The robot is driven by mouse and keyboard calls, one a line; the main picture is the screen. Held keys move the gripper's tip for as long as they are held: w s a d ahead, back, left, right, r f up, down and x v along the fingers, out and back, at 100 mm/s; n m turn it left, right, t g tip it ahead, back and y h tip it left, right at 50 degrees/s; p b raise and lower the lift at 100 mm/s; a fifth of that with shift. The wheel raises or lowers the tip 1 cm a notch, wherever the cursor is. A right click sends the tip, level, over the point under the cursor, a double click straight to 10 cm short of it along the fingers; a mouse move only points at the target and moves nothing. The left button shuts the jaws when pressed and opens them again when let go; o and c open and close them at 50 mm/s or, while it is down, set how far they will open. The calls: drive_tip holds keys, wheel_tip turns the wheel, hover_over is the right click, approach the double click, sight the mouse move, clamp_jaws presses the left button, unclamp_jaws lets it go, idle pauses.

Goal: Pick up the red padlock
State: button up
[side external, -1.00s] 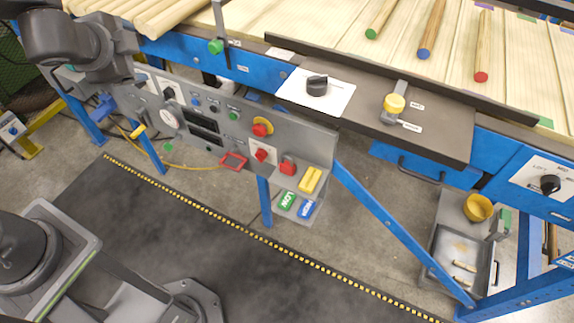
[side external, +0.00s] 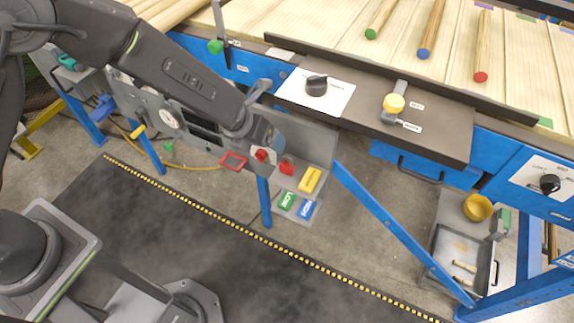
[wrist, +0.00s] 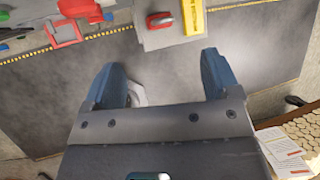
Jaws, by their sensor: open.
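The red padlock (side external: 287,168) sits on a small grey shelf (side external: 318,178) at the right end of the control panel. In the wrist view the padlock (wrist: 160,20) shows at the top, beyond the fingertips and roughly in line with the gap between them. My gripper (side external: 272,142) is in front of the panel, above and a little left of the padlock in the side view. In the wrist view my gripper (wrist: 162,72) has its two blue fingers spread wide with nothing between them. The gripper is apart from the padlock. The arm hides part of the panel.
A yellow block (side external: 310,180) stands close to the padlock's right. Green (side external: 286,201) and blue (side external: 308,208) tags sit below. A red knob (side external: 262,155) and a red frame (side external: 233,161) are to the left. A blue diagonal brace (side external: 385,220) runs down on the right.

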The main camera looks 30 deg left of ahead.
sight(283, 159)
drive_tip(key=x, duration=0.7)
drive_tip(key=shift+w+f, duration=0.15)
drive_tip(key=shift+f, duration=0.05)
drive_tip(key=x, duration=0.4)
drive_tip(key=shift+s+f, duration=0.15)
drive_tip(key=shift+s, duration=0.2)
drive_tip(key=shift+w+d+f, duration=0.25)
drive_tip(key=shift+w+f, duration=0.05)
drive_tip(key=shift+f, duration=0.25)
drive_tip(key=shift+c, duration=0.3)
drive_tip(key=c, duration=1.1)
drive_tip(key=shift+r, duration=0.1)
